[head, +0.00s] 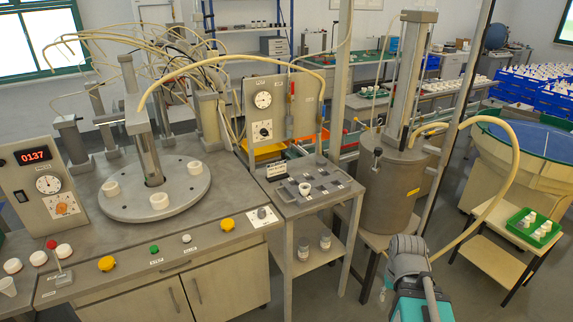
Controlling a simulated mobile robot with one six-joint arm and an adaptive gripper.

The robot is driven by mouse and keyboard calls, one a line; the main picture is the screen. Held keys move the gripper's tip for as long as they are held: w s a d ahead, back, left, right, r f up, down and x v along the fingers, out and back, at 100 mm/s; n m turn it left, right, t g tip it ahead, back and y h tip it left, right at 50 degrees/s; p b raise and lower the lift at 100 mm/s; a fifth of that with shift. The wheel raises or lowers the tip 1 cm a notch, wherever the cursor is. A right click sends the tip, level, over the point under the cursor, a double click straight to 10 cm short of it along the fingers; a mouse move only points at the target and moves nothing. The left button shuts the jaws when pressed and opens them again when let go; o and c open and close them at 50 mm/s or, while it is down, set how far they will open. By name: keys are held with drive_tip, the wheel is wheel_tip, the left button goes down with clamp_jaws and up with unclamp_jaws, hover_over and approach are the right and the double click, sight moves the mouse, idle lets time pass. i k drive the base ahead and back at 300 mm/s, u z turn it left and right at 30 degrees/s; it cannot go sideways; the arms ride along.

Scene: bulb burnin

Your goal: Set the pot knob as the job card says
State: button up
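No label that I can read says which knob is the pot knob. My grey and teal arm shows at the bottom right, with no gripper fingers visible.
A tall steel tank (387,195) with hoses stands right of the side table (318,203), which holds a white cup (304,188). A round plate (154,192) with white rings sits on the bench. A green tray (533,228) stands far right.

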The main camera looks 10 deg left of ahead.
sight(264, 131)
drive_tip(key=u, duration=0.2)
drive_tip(key=i, duration=0.9)
drive_tip(key=u, duration=0.6)
drive_tip(key=k, duration=1.35)
drive_tip(key=u, duration=0.45)
drive_tip(key=i, duration=0.95)
drive_tip(key=u, duration=0.4)
